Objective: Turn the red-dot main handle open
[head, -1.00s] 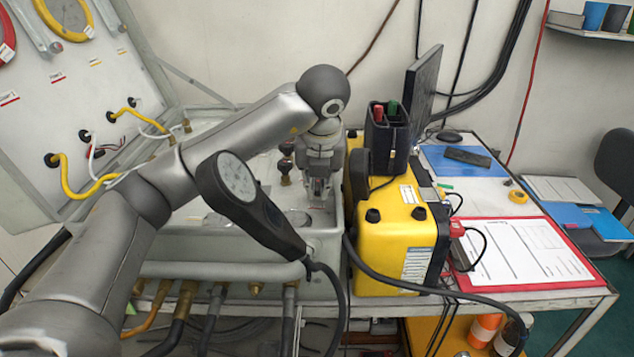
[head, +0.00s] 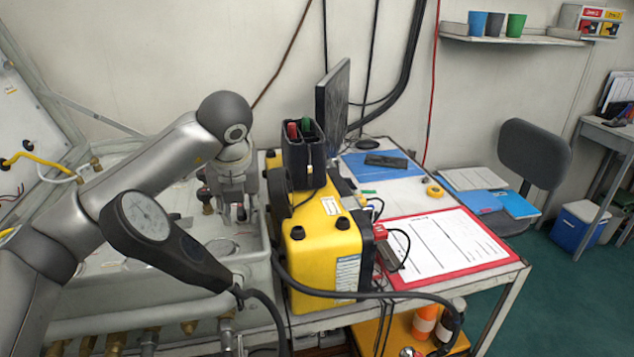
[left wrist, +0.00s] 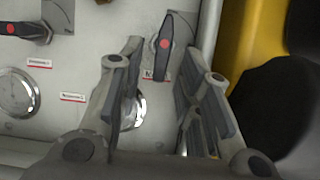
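In the left wrist view a black lever handle with a red dot (left wrist: 164,45) stands on the pale panel (left wrist: 90,55), pointing up and down in the picture. My left gripper (head: 235,212) is over the right end of the panel, fingers pointing down. In the wrist view its two fingers are spread, with the handle seen in the gap toward their tips. I cannot tell whether they touch it. A second red-dot handle (left wrist: 22,29) lies sideways at the upper left. The label by the nearer handle is partly hidden. My right gripper is not in view.
A yellow case (head: 325,245) stands close to the right of the gripper. A handheld gauge (head: 150,220) with a black hose hangs in front of the panel. A monitor (head: 332,105) and a red clipboard (head: 490,262) are farther right.

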